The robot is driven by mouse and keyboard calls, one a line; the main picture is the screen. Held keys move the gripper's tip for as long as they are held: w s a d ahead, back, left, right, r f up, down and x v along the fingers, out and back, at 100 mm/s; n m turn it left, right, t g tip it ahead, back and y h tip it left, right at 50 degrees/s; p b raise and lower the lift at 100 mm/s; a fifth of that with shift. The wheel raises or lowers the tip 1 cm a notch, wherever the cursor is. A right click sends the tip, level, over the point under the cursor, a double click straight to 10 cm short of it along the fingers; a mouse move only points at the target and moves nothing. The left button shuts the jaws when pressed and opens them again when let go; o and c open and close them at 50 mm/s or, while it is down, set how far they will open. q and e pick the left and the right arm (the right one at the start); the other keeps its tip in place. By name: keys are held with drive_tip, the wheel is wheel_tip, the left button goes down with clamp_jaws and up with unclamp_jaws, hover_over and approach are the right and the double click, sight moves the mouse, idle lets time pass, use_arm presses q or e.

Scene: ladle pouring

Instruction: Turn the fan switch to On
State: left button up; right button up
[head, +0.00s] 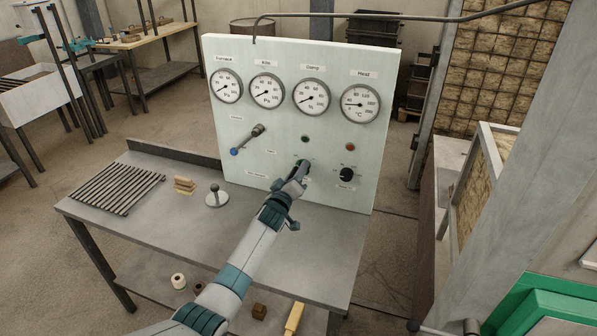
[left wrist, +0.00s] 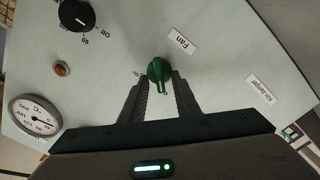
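The fan switch is a green rotary knob (left wrist: 158,72) beside a "Fan" label (left wrist: 181,40) on the pale upright panel. In the left wrist view its narrow grip points toward my gripper. My left gripper (left wrist: 160,88) is open, its two dark fingers on either side of the knob, with a visible gap around the narrow grip. In the head view my left gripper (head: 303,165) is at the lower middle of the panel (head: 225,135) and largely covers the knob. My right gripper is not in view.
A black dial (head: 346,174) sits to the right of the gripper, with a red lamp (head: 350,147) above. A lever with a blue end (head: 235,151) is to the left. Gauges line the panel's top. A grate (head: 117,188) and a round stand (head: 216,198) occupy the bench's left.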

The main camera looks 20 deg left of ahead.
use_arm(q)
clamp_jaws()
drive_tip(key=shift+m, duration=0.3)
drive_tip(key=shift+d+f+m+b, duration=0.15)
drive_tip(key=shift+m+b, duration=0.55)
drive_tip(key=shift+m, duration=2.2)
drive_tip(key=shift+d+r+m+b, duration=0.15)
drive_tip(key=shift+m+b, duration=0.6)
drive_tip(key=shift+m, duration=2.15)
drive_tip(key=shift+d+f+m+b, duration=0.15)
drive_tip(key=shift+m+b, duration=0.55)
drive_tip(key=shift+m, duration=2.2)
